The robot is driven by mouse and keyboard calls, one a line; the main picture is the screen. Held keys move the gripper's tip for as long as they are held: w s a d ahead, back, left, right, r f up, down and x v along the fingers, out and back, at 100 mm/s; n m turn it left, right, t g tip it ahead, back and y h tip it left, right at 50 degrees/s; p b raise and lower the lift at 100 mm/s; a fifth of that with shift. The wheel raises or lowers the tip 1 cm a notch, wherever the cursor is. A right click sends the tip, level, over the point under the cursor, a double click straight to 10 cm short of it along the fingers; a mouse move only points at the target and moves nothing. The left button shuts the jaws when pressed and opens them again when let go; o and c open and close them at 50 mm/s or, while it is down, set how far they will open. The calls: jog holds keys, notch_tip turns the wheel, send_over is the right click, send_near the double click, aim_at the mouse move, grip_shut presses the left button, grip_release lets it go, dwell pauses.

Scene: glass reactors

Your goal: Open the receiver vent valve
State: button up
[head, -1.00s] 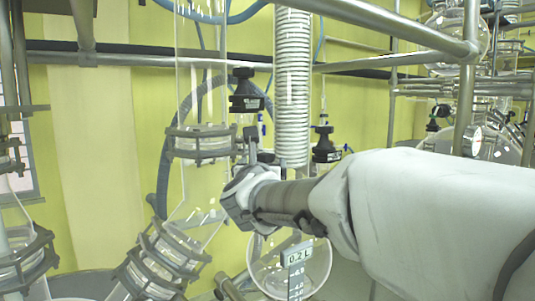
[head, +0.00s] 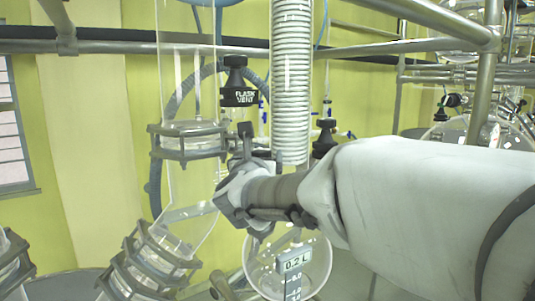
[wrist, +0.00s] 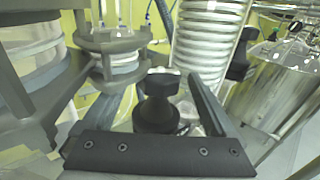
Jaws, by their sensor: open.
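A black valve knob (wrist: 158,98) stands upright between my open fingers in the wrist view; its label cannot be read there. My gripper (head: 245,136) points away from the head camera, between a clamped glass column and the white coil. It shows open in the wrist view (wrist: 160,92), with its right finger beside the knob; contact cannot be told. A black knob labelled FLASK VENT (head: 238,82) shows just above my gripper in the head view. Another black valve (head: 325,138) is right of the coil. I cannot tell which knob is the receiver vent valve.
The white coil (head: 291,85) and the glass column's metal clamp (head: 188,142) flank my gripper closely. A glass receiver vessel (head: 318,265) with a 0.2 L display (head: 297,260) is below it. Metal rails (head: 400,45) cross above my arm.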

jog(key=c, duration=1.4)
jog(key=y+b, duration=0.1)
jog(key=b, duration=0.2)
jog(key=shift+d+f+n, duration=0.1)
jog(key=shift+f+n, duration=0.1)
jog(key=shift+n, duration=0.2)
